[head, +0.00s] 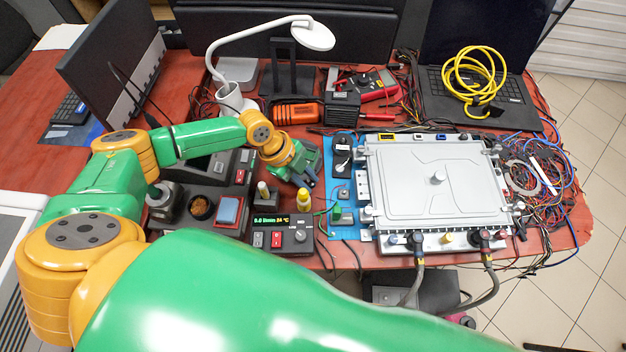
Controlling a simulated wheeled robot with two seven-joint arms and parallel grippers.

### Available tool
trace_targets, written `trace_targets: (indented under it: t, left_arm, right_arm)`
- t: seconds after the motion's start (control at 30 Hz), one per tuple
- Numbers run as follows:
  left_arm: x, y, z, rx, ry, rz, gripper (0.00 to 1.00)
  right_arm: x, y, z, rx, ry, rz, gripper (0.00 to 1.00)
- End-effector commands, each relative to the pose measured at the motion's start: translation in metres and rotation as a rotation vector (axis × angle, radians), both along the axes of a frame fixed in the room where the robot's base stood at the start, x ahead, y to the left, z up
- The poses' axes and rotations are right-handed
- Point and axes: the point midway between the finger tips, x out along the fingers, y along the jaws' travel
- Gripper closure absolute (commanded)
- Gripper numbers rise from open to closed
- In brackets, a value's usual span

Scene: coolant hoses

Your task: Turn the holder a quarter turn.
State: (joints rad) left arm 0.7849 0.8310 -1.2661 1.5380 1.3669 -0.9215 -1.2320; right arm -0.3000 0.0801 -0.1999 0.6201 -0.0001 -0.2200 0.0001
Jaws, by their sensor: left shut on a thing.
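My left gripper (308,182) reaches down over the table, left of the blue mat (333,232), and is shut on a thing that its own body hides. I cannot make out the holder for certain. A yellow-topped piece (303,199) shows just below the fingertips, and I cannot tell whether they touch it. My right gripper is not in view.
A console with a green display (283,236) stands in front of the gripper. A large grey metal housing (437,178) with hoses lies to the right. A black device (342,152) stands close by on the mat.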

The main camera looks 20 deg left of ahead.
Motion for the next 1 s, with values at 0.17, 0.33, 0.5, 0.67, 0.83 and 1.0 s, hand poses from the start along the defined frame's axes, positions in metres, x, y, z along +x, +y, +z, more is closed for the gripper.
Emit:
trace_targets:
  t: [0.17, 0.33, 0.5, 0.67, 0.83, 1.0]
  left_arm:
    - [-0.001, 0.000, 0.000, 0.001, 0.004, -0.003, 1.00]
    - [-0.001, 0.000, 0.000, 0.001, 0.004, -0.002, 0.47]
    - [-0.001, 0.000, 0.000, 0.001, 0.004, -0.001, 0.45]
    - [-0.001, 0.002, 0.003, 0.000, 0.002, 0.000, 0.45]
    - [-0.004, 0.016, 0.033, 0.002, 0.001, 0.001, 0.45]
    - [-0.007, 0.028, 0.059, 0.002, 0.001, 0.000, 0.45]
  right_arm:
    - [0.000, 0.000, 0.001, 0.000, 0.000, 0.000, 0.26]
    - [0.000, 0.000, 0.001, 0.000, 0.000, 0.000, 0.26]
    - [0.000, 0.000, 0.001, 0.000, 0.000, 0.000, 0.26]
    - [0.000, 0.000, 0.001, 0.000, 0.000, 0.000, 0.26]
    - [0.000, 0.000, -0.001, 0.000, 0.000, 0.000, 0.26]
    - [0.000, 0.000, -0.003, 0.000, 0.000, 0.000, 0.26]
